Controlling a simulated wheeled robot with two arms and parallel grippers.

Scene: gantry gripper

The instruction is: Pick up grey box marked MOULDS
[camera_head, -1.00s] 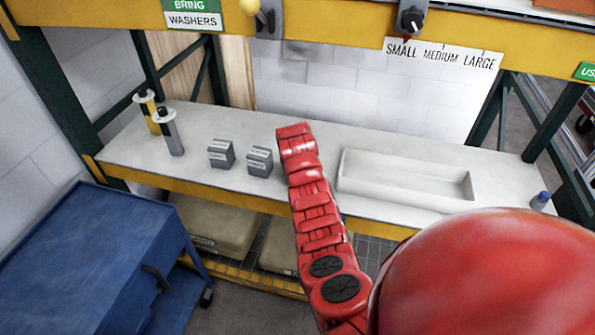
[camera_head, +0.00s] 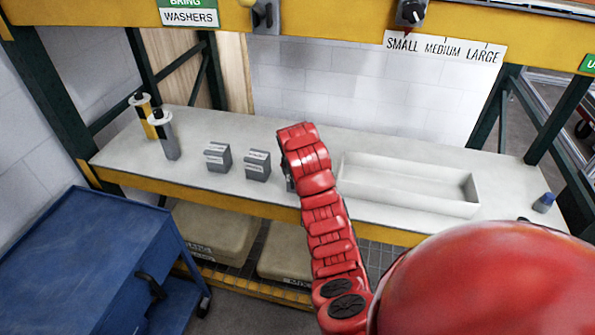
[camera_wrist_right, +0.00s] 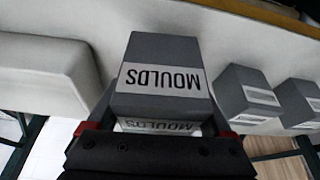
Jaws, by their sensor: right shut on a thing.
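The grey box marked MOULDS (camera_wrist_right: 158,52) is between the fingers of my right gripper (camera_wrist_right: 160,112) in the right wrist view. Its label is upside down there, and a second MOULDS label shows on the face nearer the gripper. The fingers are shut on the box's two sides. In the head view my red right arm hides most of this box; only a dark grey sliver (camera_head: 289,178) shows beside the wrist. I cannot tell whether the box touches the bench. My left gripper is not in view.
Two other grey labelled boxes (camera_head: 217,157) (camera_head: 257,165) stand left of my right wrist on the pale bench (camera_head: 320,138). A white tray (camera_head: 410,200) lies to the right. Two bottles (camera_head: 163,135) (camera_head: 143,115) stand at the left end. A yellow beam (camera_head: 330,22) crosses above.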

